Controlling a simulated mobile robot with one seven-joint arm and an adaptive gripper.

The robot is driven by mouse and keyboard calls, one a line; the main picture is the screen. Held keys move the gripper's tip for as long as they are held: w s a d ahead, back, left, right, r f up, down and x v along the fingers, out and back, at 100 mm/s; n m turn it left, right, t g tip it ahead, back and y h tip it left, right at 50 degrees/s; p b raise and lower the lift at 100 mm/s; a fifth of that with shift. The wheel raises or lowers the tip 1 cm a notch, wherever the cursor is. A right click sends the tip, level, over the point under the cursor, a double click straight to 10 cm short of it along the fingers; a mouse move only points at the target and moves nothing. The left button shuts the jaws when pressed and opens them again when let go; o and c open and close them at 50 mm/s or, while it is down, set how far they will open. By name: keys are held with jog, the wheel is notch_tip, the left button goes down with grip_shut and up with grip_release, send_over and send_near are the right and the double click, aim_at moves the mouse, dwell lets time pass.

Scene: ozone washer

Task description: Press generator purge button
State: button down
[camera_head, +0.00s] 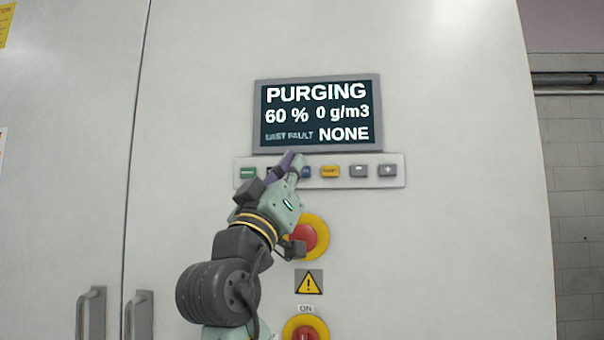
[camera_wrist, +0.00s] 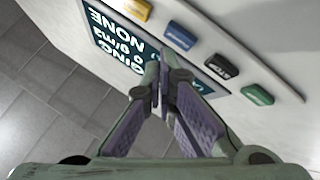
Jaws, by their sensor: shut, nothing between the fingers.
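The generator display (camera_head: 317,113) reads "PURGING", "60 %", "0 g/m3" and "LAST FAULT NONE". Below it is a button strip (camera_head: 396,184) with a green button (camera_head: 248,172), a partly hidden black button, a blue button (camera_head: 305,172), a yellow button (camera_head: 330,171) and two grey buttons. Their labels are too small to read surely. My gripper (camera_head: 291,159) is shut and empty, its tips in front of the strip beside the blue button. In the wrist view my fingertips (camera_wrist: 161,88) appear apart from the blue button (camera_wrist: 180,36) and black button (camera_wrist: 222,66); contact cannot be told.
A red emergency stop on a yellow ring (camera_head: 317,227) sits below the strip, partly behind my arm. A warning label (camera_head: 308,282) and another red knob (camera_head: 305,330) are lower. Door handles (camera_head: 138,315) stand out at lower left. The panel right of the strip is clear.

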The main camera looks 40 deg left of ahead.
jog(key=s+d, duration=0.1)
jog(key=s, duration=0.2)
jog(key=s+d+b, duration=0.1)
jog(key=shift+s+d, duration=0.15)
jog(key=shift+d, duration=0.15)
dwell(1.0)
